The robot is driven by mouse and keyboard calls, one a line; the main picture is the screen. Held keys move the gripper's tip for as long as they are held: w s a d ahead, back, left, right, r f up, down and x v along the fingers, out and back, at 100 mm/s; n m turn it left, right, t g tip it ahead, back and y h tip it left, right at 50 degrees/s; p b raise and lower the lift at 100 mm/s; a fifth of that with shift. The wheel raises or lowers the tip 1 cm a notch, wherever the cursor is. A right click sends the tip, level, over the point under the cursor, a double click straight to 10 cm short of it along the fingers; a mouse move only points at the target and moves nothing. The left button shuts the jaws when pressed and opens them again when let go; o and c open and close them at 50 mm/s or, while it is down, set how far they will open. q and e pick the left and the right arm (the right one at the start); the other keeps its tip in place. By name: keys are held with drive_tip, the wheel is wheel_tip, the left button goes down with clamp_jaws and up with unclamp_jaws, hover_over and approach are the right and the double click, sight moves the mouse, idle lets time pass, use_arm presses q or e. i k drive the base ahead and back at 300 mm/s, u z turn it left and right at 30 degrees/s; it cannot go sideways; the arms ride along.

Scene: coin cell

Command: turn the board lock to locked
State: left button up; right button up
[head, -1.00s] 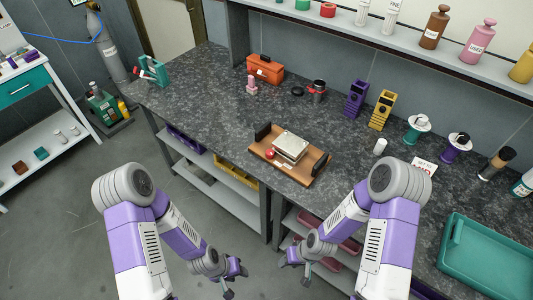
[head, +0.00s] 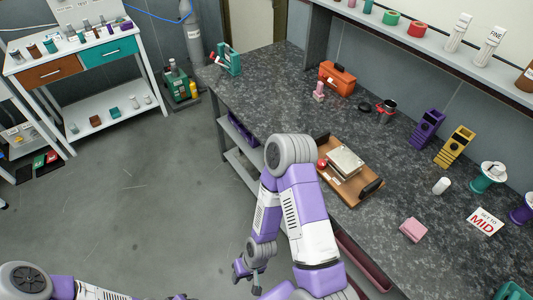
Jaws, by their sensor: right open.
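A brown wooden board (head: 367,192) lies on the dark speckled bench, with black end pieces and a pale square plate (head: 346,162) on it. A small red knob (head: 322,163) sits at its left side; it may be the board lock, but its setting is too small to read. My right arm hides part of the board's near left side. My right gripper (head: 247,279) is open and empty, low over the floor in front of the bench and well apart from the board. My left arm is at the bottom left; only a sliver of its gripper seems to show at the bottom edge.
A pink block (head: 413,230), a white cylinder (head: 441,186) and a sign reading "SET TO MID" (head: 485,221) lie right of the board. An orange toolbox (head: 337,78) and purple and yellow holders stand behind. A side table (head: 70,63) stands at left. The floor between is clear.

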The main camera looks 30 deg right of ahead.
sight(321, 163)
drive_tip(key=u, duration=0.4)
drive_tip(key=i, duration=1.15)
drive_tip(key=z, duration=2.75)
